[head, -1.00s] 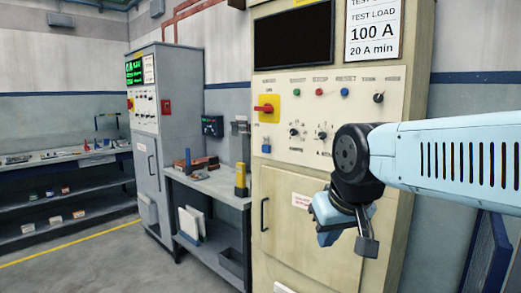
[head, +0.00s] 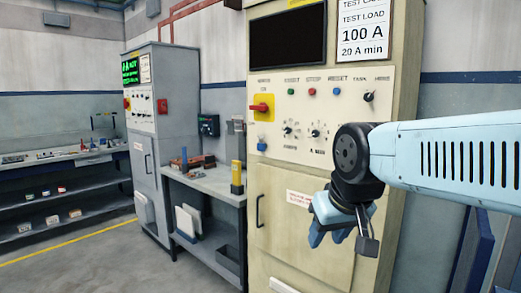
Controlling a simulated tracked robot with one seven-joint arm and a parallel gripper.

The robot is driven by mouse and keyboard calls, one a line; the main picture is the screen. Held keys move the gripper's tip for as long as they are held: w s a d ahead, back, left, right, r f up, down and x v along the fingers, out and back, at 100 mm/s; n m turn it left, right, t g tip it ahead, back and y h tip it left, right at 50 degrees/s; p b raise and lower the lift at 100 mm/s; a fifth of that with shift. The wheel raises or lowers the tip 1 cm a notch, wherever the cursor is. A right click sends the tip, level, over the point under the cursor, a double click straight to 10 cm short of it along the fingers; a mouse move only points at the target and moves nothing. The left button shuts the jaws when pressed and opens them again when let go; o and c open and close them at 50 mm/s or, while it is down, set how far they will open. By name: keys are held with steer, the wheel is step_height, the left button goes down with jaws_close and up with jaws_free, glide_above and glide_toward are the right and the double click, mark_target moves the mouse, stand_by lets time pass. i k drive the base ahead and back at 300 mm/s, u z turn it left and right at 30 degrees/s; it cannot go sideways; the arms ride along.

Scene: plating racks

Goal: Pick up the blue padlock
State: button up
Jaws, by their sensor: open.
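A small blue padlock (head: 262,144) hangs just below the red rotary switch with its yellow plate (head: 262,107), on the left side of the cream cabinet's front panel. My gripper (head: 342,238) is at the right, in front of the cabinet's lower door, lower than the padlock and to its right in the picture. Its jaws point down and are open, with nothing seen between them. The padlock is in plain sight, clear of my arm, but too small to show its shackle well.
The cream cabinet (head: 283,215) has knobs, lights and a dark screen. Shelves line the far left. Floor is free at the lower left.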

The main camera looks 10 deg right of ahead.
mark_target(260, 147)
steer(key=k, duration=1.1)
steer(key=u, duration=0.3)
steer(key=i, duration=0.45)
steer(key=u, duration=0.45)
steer(key=i, duration=2)
steer(key=z, duration=0.7)
steer(key=k, duration=0.8)
steer(key=z, duration=0.25)
steer(key=i, duration=0.75)
steer(key=u, duration=0.05)
